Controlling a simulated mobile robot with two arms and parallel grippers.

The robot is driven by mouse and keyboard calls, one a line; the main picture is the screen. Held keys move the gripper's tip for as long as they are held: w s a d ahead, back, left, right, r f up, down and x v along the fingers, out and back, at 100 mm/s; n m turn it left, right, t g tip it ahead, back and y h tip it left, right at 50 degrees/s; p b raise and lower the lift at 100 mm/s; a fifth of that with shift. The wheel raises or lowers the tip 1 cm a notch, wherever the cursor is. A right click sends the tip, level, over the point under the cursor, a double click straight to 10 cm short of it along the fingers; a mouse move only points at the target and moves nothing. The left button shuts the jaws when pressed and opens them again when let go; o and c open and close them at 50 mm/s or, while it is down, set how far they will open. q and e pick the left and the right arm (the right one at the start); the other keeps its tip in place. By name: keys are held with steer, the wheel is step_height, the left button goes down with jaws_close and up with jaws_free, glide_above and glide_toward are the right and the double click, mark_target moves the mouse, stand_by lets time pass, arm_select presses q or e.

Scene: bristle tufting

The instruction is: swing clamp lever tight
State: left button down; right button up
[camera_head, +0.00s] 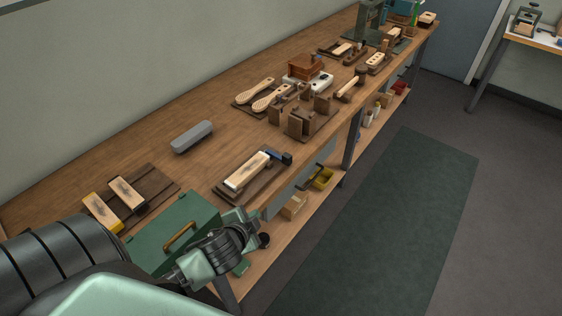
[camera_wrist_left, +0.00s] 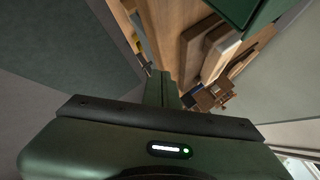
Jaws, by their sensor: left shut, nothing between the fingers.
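My left gripper (camera_head: 247,222) is at the front edge of the bench, beside the green box. Its fingers show shut and empty in the left wrist view (camera_wrist_left: 162,90). No clamp lever can be picked out with certainty. A pale wooden block (camera_head: 247,171) lies on a dark board just beyond the gripper, with a dark blue and black piece (camera_head: 279,157) at its far end. A small black knob (camera_head: 264,240) shows close beside the gripper; I cannot tell what it belongs to. My right gripper is not in view.
The green box (camera_head: 150,240) with a brass handle stands near my left arm. A grey case (camera_head: 192,137), brush blanks (camera_head: 272,97) and dark wooden fixtures (camera_head: 302,118) stand farther along the bench. A lower shelf holds bins (camera_head: 322,179). The floor at right is clear.

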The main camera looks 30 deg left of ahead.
mark_target(285, 159)
arm_select(q)
steer(key=w+a+r+m+t+h, duration=0.1)
steer(key=w+m, duration=0.2)
steer(key=w+a+r+m+t+h, duration=0.1)
steer(key=w+a+r+m+t, duration=0.1)
steer(key=w+m, duration=0.1)
steer(key=w+a+r+m+t+h, duration=0.1)
steer(key=w+r+m, duration=0.1)
steer(key=w+m, duration=0.1)
steer(key=shift+a, duration=0.3)
steer(key=m, duration=0.1)
steer(key=w+m+h, duration=0.1)
steer(key=shift+a+r+m+t, duration=0.2)
steer(key=shift+m+t, duration=0.2)
steer(key=p+x, duration=0.1)
steer(key=x, duration=0.9)
steer(key=shift+s+d+f, duration=0.1)
steer(key=shift+d, duration=0.05)
steer(key=shift+d, duration=0.1)
